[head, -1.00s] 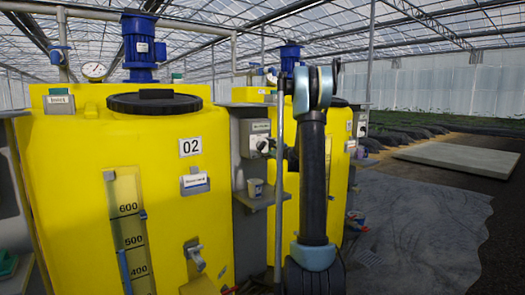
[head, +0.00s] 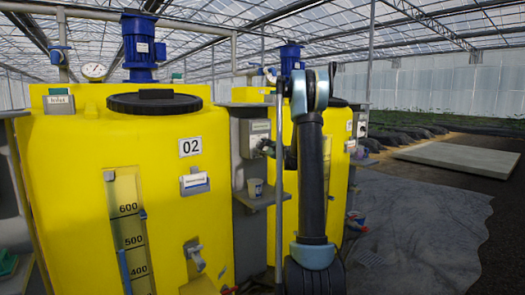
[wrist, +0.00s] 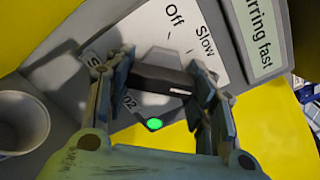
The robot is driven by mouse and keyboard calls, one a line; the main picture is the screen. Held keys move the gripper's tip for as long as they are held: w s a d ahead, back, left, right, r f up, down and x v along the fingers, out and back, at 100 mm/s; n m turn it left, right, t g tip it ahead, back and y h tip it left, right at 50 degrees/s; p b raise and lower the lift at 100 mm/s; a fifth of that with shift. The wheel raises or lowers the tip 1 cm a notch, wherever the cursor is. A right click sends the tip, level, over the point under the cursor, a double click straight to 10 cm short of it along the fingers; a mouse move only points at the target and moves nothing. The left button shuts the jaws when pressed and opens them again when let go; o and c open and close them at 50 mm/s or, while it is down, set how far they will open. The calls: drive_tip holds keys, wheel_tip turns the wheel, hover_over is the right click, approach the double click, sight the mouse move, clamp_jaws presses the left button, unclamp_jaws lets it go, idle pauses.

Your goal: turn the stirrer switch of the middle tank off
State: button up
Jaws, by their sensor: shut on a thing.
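The stirrer switch box (head: 254,136) is grey and stands just right of the yellow tank marked 02 (head: 60,150). In the wrist view its pale dial plate (wrist: 195,42) appears tilted, with "Off", "Slow" and "02" readable; another mark is partly covered. A dark bar-shaped knob (wrist: 160,80) lies between my fingers. My gripper (wrist: 163,74) is shut on this knob, one finger on each side. It also reaches the box in the head view (head: 269,148), where it is small. The knob's exact pointing is hard to tell. A green lamp (wrist: 154,125) is lit below it.
A label plate (wrist: 262,35) ending "rring fast" sits beside the dial. A pale cup (wrist: 22,122) is close at the left, on the grey shelf (head: 262,199) under the box. Another yellow tank (head: 342,180) stands behind my arm. Open floor lies to the right.

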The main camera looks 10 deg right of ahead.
drive_tip(key=shift+n, duration=0.3)
drive_tip(key=n, duration=0.9)
drive_tip(key=shift+s+a, duration=0.1)
drive_tip(key=n, duration=0.4)
drive_tip(key=shift+n, duration=2.1)
drive_tip(key=shift+r, duration=0.1)
drive_tip(key=o, duration=1.1)
